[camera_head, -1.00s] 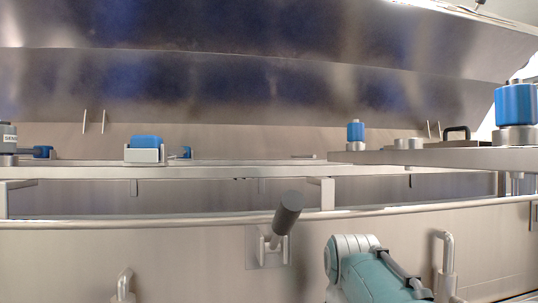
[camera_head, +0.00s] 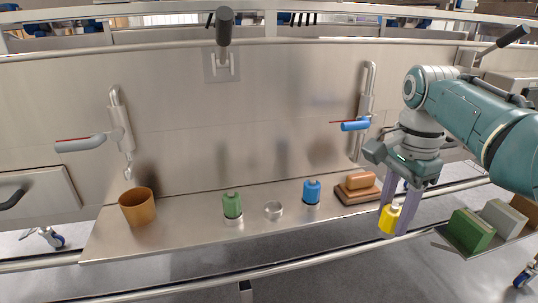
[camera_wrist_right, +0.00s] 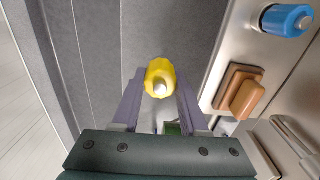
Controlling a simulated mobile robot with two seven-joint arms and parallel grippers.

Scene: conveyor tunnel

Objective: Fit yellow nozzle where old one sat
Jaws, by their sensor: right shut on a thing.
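My right gripper (camera_head: 396,222) is shut on the yellow nozzle (camera_head: 389,219) and holds it in the air just off the right front of the steel shelf. In the right wrist view the yellow nozzle (camera_wrist_right: 160,77) sits between the fingers, its pale tip toward the camera. On the shelf stand a green nozzle (camera_head: 232,205) and a blue nozzle (camera_head: 312,191), each in a metal ring. Between them is a metal ring (camera_head: 273,209) with no nozzle in it. My left gripper is not in view.
The steel shelf (camera_head: 180,232) also carries an orange-brown cup (camera_head: 138,206) and a brown block (camera_head: 358,188) near my right gripper. A blue-ended wall fitting (camera_head: 355,125) and a grey-ended one (camera_head: 82,143) hang above. A tray with boxes (camera_head: 467,232) stands at right.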

